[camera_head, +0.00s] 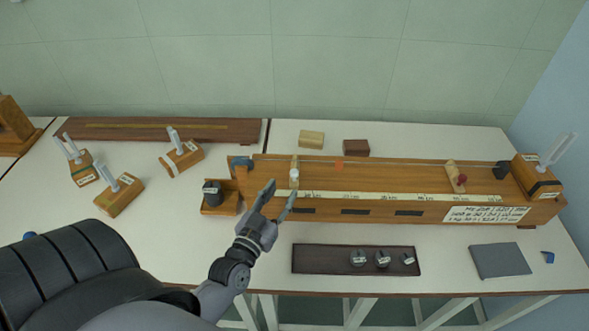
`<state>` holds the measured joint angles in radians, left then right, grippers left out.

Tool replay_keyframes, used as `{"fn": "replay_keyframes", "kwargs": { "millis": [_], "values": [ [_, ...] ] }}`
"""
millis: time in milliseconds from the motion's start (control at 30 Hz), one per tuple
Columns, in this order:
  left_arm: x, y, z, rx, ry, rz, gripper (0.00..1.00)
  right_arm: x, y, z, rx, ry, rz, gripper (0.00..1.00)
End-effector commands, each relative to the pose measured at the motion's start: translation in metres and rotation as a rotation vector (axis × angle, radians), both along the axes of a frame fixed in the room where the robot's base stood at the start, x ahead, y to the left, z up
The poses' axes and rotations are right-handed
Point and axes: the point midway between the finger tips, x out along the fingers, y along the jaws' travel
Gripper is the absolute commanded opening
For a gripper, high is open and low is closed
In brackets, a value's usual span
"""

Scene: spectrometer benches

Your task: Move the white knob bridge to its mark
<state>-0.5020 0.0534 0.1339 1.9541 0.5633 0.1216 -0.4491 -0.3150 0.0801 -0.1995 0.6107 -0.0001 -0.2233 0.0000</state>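The white knob bridge (294,180) stands near the left end of the long wooden string board (400,180), under the string. A small orange-red piece (339,164) shows at the string to its right; I cannot tell whether it is the mark. A second bridge with a red knob (458,182) stands near the right end. My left gripper (279,190) is open and empty, just left of and nearer to me than the white knob bridge, apparently apart from it. The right gripper is not in view.
A scale strip (375,197) runs along the board. A dark tray (320,259) with several weights lies in front, beside a grey pad (499,260). Several wooden blocks with tuning forks (120,192) stand left. A block with a dark weight (212,192) stands at the board's left end.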

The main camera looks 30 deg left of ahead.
Motion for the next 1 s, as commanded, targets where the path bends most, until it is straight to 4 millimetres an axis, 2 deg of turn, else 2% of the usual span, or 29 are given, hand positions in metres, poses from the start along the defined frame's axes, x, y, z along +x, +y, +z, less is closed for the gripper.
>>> {"fn": "replay_keyframes", "kwargs": {
  "millis": [33,200,400,600,833,1000],
  "values": [
    [0.012,0.002,0.003,0.001,-0.004,0.000,0.39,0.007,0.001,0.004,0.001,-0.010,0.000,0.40],
    [0.046,0.008,0.002,0.000,-0.002,0.000,0.39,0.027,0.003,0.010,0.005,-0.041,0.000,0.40],
    [0.073,0.012,0.001,0.000,-0.001,0.000,0.39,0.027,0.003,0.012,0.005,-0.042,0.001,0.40],
    [0.084,0.013,0.000,0.000,0.000,0.000,0.39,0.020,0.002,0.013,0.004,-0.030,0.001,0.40],
    [0.084,0.013,-0.001,0.000,0.001,0.000,0.39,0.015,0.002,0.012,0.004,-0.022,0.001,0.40],
    [0.084,0.013,0.000,0.001,0.000,0.000,0.29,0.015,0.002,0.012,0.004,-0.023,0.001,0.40]
  ]
}}
